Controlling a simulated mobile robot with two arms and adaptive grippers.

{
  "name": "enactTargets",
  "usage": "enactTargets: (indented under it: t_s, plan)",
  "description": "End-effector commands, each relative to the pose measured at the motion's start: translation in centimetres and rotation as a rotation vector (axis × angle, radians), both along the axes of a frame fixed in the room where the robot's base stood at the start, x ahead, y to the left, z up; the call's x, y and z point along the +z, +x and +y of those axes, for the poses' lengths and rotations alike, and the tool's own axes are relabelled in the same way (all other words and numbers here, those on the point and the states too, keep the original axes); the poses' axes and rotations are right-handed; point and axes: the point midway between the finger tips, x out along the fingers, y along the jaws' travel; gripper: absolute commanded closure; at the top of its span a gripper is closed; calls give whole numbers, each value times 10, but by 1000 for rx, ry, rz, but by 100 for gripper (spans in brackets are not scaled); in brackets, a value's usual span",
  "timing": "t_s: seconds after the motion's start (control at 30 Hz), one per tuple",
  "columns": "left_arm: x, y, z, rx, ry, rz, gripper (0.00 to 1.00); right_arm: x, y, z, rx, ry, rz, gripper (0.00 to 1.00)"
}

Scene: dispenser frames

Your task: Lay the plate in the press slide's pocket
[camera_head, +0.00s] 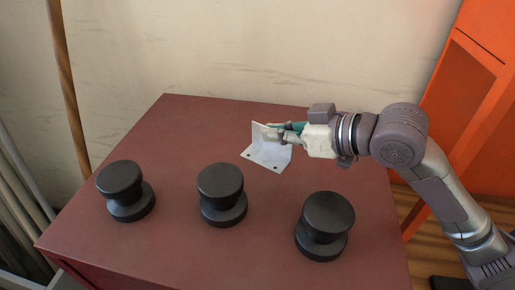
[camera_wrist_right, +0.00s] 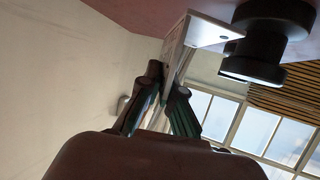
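The plate (camera_head: 268,154) is a pale, L-bent sheet with small dark holes in its lower flange. My right gripper (camera_head: 283,132) comes from the right and is shut on the plate's upright flange. In the right wrist view, the plate (camera_wrist_right: 178,45) runs between the two dark fingers of the right gripper (camera_wrist_right: 167,92). It appears over the far part of the red table; I cannot tell whether its lower flange touches the top. My left gripper is not in view. I see no press slide or pocket that I can make out.
Three black spool-shaped knobs stand on the red table (camera_head: 170,140): left (camera_head: 125,190), middle (camera_head: 221,193) and right (camera_head: 325,225). A pale wall (camera_head: 250,50) rises behind. An orange panel (camera_head: 480,90) stands at right. The table's back left is clear.

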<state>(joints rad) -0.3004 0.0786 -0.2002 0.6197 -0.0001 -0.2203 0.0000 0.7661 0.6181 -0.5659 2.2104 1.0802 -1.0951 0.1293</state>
Motion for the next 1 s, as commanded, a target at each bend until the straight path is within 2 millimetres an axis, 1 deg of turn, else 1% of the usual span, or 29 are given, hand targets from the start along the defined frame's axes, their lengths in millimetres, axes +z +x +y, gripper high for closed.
enactTargets:
  t_s: [0.03,0.1,0.23,0.33,0.5,0.57,0.97,1.0]
  plan:
    - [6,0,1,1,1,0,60,-3,0,11,3,3,3,100]
    - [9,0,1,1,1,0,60,-10,2,21,2,3,3,100]
    - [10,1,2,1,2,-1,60,-17,3,30,0,1,0,100]
    - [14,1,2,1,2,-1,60,-27,3,32,-2,0,3,100]
    - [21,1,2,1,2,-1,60,-51,3,31,-2,0,5,100]
    - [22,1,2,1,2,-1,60,-56,3,31,-1,0,2,100]
    - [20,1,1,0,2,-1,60,-63,3,31,-1,-1,-1,100]
    - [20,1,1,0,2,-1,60,-62,3,31,-1,-1,-1,92]
